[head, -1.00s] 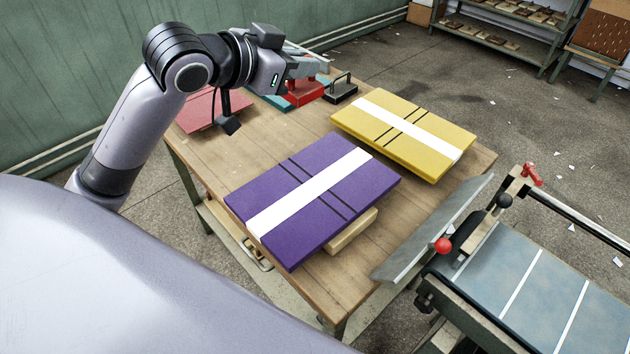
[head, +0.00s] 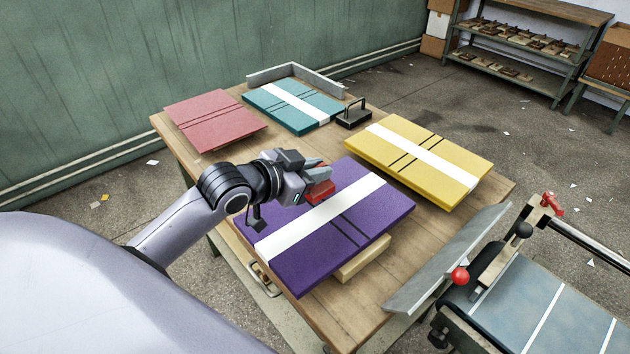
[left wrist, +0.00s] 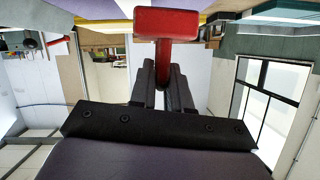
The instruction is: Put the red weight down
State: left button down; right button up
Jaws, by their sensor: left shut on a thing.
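My left gripper (head: 314,174) is shut on the red weight (head: 321,192), over the far left part of the purple board (head: 365,225). In the left wrist view the fingers (left wrist: 163,78) grip the upright handle of the red weight (left wrist: 167,23). I cannot tell whether the weight touches the board or hangs just above it. The purple board has a white band and thin dark lines, and lies raised on a wooden block (head: 362,260). My right gripper is not in view.
A black weight (head: 353,116) stands near the teal board (head: 290,108). A red board (head: 212,118) lies at the far left, a yellow board (head: 400,160) at the right. A metal corner fence (head: 300,72) stands behind. The feeder (head: 540,300) is at the lower right.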

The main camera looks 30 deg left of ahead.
pick_arm(q)
jog(key=shift+f, duration=1.2)
jog(key=c, duration=1.1)
grip_release()
jog(key=shift+f, duration=0.2)
jog(key=v, duration=1.2)
jog(key=shift+r, duration=0.1)
